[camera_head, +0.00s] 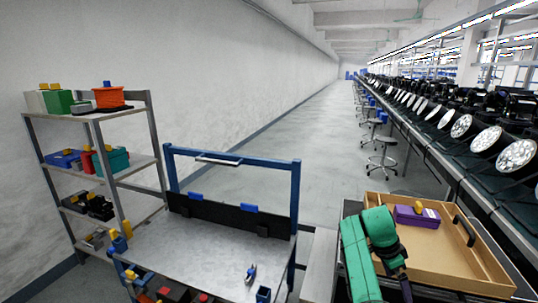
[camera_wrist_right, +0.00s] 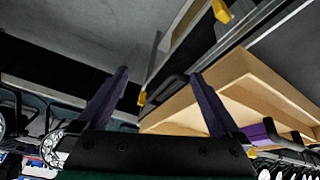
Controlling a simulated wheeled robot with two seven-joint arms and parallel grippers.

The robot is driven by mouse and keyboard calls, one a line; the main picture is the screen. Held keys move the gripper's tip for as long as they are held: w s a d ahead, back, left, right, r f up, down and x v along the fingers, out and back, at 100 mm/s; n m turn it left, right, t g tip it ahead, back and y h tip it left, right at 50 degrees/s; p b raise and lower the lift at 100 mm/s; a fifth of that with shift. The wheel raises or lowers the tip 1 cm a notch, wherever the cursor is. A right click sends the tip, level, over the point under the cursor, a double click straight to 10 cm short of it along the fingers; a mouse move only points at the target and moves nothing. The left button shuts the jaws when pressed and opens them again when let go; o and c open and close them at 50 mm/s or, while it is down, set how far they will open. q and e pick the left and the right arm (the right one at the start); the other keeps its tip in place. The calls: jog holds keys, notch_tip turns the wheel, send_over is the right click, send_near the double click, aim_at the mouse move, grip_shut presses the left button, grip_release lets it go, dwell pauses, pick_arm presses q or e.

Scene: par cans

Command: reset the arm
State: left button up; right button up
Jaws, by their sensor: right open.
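My right arm shows in the head view as green links in front of the wooden tray (camera_head: 452,272). In the right wrist view my right gripper (camera_wrist_right: 159,75) has its two dark purple fingers spread wide apart, with nothing between them. The wooden tray also shows in the right wrist view (camera_wrist_right: 236,75), beyond the fingers and to the right. A purple object with a yellow part (camera_head: 410,216) lies in the tray, clear of the gripper. My left gripper is not in view.
A blue-framed workbench (camera_head: 200,250) stands at the front centre, with small items at its front edge. A shelf (camera_head: 120,113) with colored bins stands left. Par cans (camera_head: 487,138) line the long bench at right. The aisle floor (camera_head: 305,125) is open, with stools (camera_head: 381,150) along its right.

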jog(key=s+a+f+n+y, duration=0.1)
jog(key=s+f+n, duration=0.35)
jog(key=f, duration=0.65)
jog(key=s+a+f+n+t, duration=0.15)
jog(key=s+f+n, duration=0.3)
jog(key=f, duration=0.65)
jog(key=s+a+f+n+y, duration=0.1)
jog(key=s+f+n, duration=0.3)
jog(key=f, duration=0.7)
jog(key=s+a+f+n+y, duration=0.1)
jog(key=s+f, duration=0.3)
jog(key=s, duration=0.6)
jog(key=s+a+f+n+y, duration=0.1)
jog(key=s+f, duration=0.4)
jog(key=s, duration=0.5)
jog(key=s+a+f+n, duration=0.3)
jog(key=s+f+n, duration=0.1)
jog(key=s, duration=0.7)
jog(key=shift+f+n+y, duration=0.2)
jog(key=shift+n+y, duration=0.2)
